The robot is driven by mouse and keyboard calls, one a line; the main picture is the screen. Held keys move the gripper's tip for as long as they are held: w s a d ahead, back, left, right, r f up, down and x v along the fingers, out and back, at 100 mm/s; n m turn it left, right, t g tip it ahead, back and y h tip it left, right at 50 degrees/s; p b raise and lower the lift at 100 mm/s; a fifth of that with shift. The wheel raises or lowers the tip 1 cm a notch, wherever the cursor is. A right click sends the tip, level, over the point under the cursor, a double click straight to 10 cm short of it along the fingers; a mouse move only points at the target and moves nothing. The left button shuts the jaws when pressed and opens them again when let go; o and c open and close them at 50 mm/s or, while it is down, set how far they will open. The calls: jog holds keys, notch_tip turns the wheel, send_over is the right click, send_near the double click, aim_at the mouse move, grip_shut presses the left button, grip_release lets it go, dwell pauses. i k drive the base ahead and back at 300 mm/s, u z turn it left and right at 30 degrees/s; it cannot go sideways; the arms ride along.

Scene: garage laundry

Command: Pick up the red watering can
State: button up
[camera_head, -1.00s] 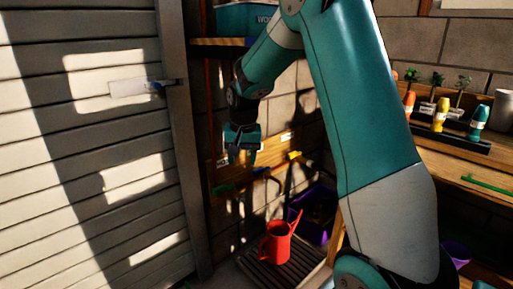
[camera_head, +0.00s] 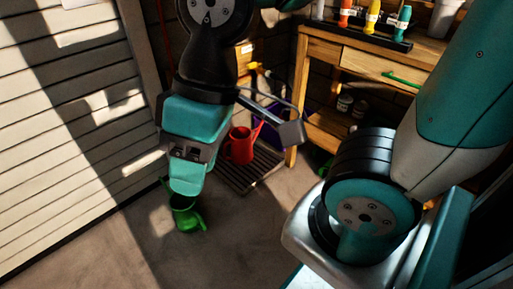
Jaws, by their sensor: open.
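The red watering can (camera_head: 240,149) stands upright on a dark slatted mat (camera_head: 252,174) near the back wall, with its spout toward the right. Part of my wrist hardware passes in front of and above it in the picture. My gripper (camera_head: 188,182) is open and empty, pointing downward. It is left of the red can in the picture and nearer the camera, clearly apart from it. The fingers are seen nearly edge-on, so the gap between them is hard to see.
A green watering can (camera_head: 187,217) stands on the concrete floor, partly hidden behind my gripper tips. A wooden workbench (camera_head: 358,58) stands right of the red can, its leg close to the mat. White siding (camera_head: 62,150) bounds the left.

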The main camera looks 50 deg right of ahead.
aim_at(242, 142)
jog(key=z, duration=0.05)
jog(key=k, duration=0.45)
jog(key=u, duration=0.7)
jog(key=i, duration=1.2)
jog(key=z, duration=0.65)
